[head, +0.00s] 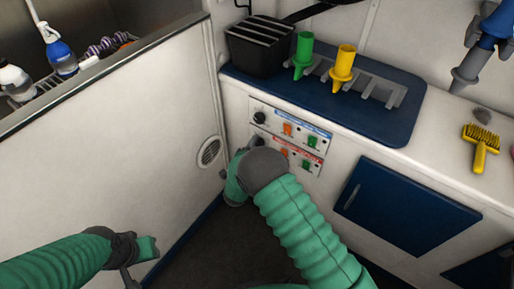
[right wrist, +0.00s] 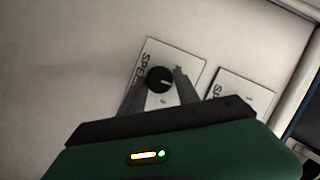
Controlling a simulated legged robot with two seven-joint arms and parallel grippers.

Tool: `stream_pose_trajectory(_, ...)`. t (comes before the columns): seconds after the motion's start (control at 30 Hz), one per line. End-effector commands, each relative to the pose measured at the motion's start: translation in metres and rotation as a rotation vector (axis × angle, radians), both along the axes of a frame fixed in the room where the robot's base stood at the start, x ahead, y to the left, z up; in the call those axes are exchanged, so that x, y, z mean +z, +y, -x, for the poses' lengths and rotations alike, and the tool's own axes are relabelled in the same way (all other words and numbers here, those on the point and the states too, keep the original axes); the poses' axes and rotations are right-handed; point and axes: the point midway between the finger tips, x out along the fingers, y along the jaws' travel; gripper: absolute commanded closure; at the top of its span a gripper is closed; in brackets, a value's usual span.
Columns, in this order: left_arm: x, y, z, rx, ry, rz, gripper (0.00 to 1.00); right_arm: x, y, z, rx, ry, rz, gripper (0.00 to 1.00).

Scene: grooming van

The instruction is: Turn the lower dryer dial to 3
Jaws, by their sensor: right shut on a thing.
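The dryer panel has an upper dial (head: 260,118) and a lower dial (head: 259,142), both black and round, at the left ends of the blue-marked and red-marked strips. My right gripper (head: 250,148) is at the lower dial, its hand hiding part of the red strip. In the right wrist view, the black dial (right wrist: 160,80) sits between the fingertips of my right gripper (right wrist: 162,78), shut on it. Its light pointer line points right in that picture. The scale figures are not legible. My left gripper (head: 136,258) is away at the lower left, its finger gap unclear.
Orange and green switches (head: 287,129) sit right of the upper dial. A counter with a blue mat (head: 385,125), green and yellow nozzles and a brush is above. A white partition (head: 130,110) with a round vent (head: 209,151) stands left. A blue cupboard door (head: 405,205) is right.

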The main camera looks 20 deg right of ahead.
Motion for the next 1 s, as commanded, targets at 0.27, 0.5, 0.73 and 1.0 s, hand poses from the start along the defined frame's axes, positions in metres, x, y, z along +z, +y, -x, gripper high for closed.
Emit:
stream_pose_trajectory(0.27, -0.026, 0.0, 0.0, 0.0, 0.0, 0.0, 0.64, -0.007, -0.003, 0.001, -0.005, -0.207, -0.161, 1.0)
stream_pose_trajectory(0.5, -0.048, 0.0, 0.0, 0.0, 0.0, 0.0, 0.64, -0.011, -0.004, 0.002, -0.006, -0.387, -0.301, 1.0)
stream_pose_trajectory(0.73, -0.072, 0.0, 0.0, 0.0, 0.0, 0.0, 0.64, -0.015, -0.004, 0.002, -0.008, -0.558, -0.437, 1.0)
stream_pose_trajectory(1.0, -0.096, 0.0, 0.0, 0.0, 0.0, 0.0, 0.64, -0.017, -0.003, 0.002, -0.009, -0.733, -0.577, 1.0)
